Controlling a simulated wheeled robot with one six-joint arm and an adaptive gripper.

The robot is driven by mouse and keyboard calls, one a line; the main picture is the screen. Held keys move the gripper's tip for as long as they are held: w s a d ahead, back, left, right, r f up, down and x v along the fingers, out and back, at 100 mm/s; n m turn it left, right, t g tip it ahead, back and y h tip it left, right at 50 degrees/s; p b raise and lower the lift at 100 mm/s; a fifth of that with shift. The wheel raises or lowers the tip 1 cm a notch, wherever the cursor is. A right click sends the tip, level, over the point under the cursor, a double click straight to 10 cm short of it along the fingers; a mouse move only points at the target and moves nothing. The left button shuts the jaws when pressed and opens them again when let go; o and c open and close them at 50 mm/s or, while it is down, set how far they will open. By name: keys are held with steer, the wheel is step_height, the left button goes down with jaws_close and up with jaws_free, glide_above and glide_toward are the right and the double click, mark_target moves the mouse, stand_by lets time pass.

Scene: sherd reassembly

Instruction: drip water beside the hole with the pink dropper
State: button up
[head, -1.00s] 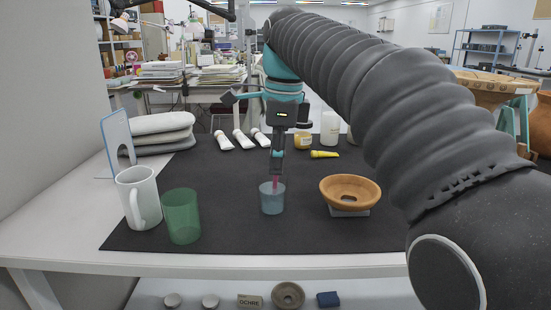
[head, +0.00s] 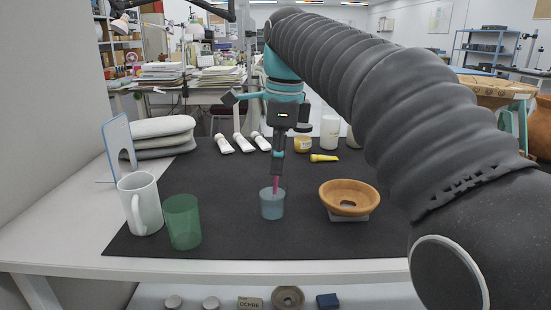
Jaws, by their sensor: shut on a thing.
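My gripper (head: 278,151) is shut on the pink dropper (head: 275,184) and points down. The dropper's lower end is inside the mouth of a translucent blue cup (head: 272,207) in the middle of the dark mat. Its tip is hard to make out through the cup wall. An orange-brown bowl (head: 330,200) sits to the right of the cup on a small grey block (head: 351,218). A round opening shows in the bowl's bottom, small at this distance.
A white mug (head: 146,208) and a green tumbler (head: 183,224) stand at left on the dark mat (head: 235,238). White tubes (head: 224,144), a yellow tube (head: 323,158) and jars (head: 329,130) lie or stand behind. The mat between cup and bowl is clear.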

steer(key=shift+s+d+r+p, duration=0.1)
steer(key=shift+d+r+p, duration=0.05)
steer(key=shift+r+p, duration=1)
steer(key=shift+d+r+p, duration=0.1)
steer(key=shift+r+p, duration=0.65)
steer(key=shift+r, duration=2.4)
steer(key=shift+a, duration=0.1)
